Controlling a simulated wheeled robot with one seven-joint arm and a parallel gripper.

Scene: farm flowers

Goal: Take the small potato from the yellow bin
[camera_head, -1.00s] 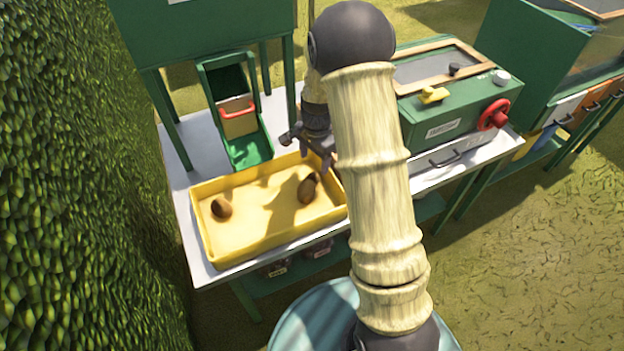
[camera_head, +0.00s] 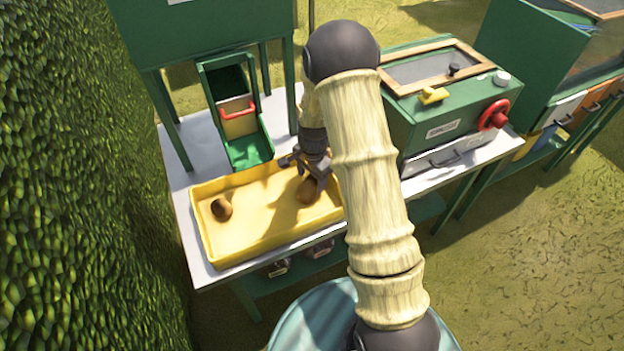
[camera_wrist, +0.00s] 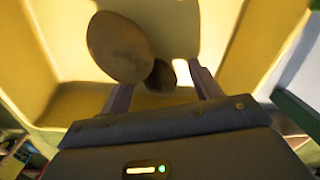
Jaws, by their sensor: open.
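The yellow bin (camera_head: 262,242) stands on the table, and my gripper (camera_head: 313,182) reaches down into its right end. A brown potato (camera_head: 306,193) lies there just below the fingers. In the wrist view, a larger brown potato (camera_wrist: 118,46) lies ahead of the left finger. A small, dark potato (camera_wrist: 162,79) shows beside it, between the two open fingers, partly hidden behind the larger one. In the head view my gripper hides the small one. Another brown potato (camera_head: 221,209) lies at the bin's left end. I cannot tell whether a finger touches either potato.
A green chute with a red handle (camera_head: 239,109) stands behind the bin. A green machine (camera_head: 450,110) with a red wheel (camera_head: 494,113) is to the right on the white-topped table (camera_head: 182,178). A hedge (camera_head: 75,190) borders the left. The bin's middle is clear.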

